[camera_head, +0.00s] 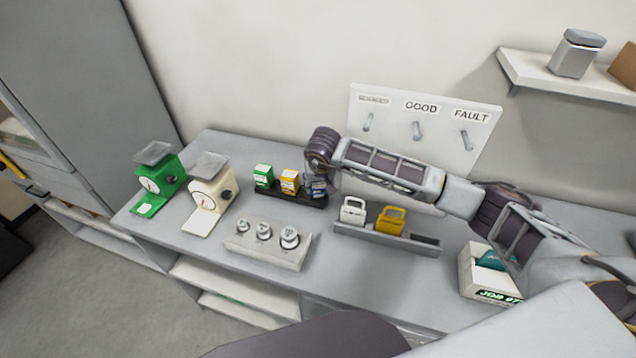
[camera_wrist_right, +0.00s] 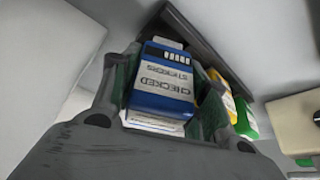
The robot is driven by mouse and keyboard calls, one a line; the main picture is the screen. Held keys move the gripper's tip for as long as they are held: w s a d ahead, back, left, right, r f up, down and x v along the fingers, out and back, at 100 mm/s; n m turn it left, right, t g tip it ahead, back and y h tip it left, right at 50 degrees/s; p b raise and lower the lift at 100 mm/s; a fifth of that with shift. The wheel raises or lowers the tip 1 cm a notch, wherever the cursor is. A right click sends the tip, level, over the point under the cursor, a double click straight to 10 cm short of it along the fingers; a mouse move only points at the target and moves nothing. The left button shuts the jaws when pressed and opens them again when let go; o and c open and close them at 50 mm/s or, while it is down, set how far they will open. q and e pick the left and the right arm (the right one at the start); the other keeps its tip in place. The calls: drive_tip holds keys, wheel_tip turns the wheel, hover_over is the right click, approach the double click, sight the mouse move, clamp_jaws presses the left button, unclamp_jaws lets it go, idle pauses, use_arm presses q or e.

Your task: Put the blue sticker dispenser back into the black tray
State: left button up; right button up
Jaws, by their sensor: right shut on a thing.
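My right gripper (camera_head: 317,186) is shut on the blue sticker dispenser, at the right end of the black tray (camera_head: 297,200). In the right wrist view the blue dispenser (camera_wrist_right: 160,84), labelled CHECKED STICKERS, sits between the two fingers, with the black tray (camera_wrist_right: 212,45) right behind it. I cannot tell whether it rests on the tray floor. In the head view it is mostly hidden by the gripper. A green dispenser (camera_head: 263,176) and a yellow dispenser (camera_head: 290,181) stand in the tray to its left. My left gripper is not in view.
A green scale (camera_head: 160,185) and a cream scale (camera_head: 210,190) stand left of the tray. A weight block (camera_head: 262,250) and a grey holder (camera_head: 385,238) with white and yellow tags are in front. A hook board (camera_head: 420,125) stands behind my right arm.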

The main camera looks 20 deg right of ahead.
drive_tip(key=shift+f+b, duration=0.5)
drive_tip(key=shift+f, duration=0.15)
drive_tip(key=o, duration=1)
drive_tip(key=shift+r, duration=0.15)
drive_tip(key=v, duration=1.1)
drive_tip(key=shift+s+r, duration=0.1)
drive_tip(key=shift+r, duration=0.3)
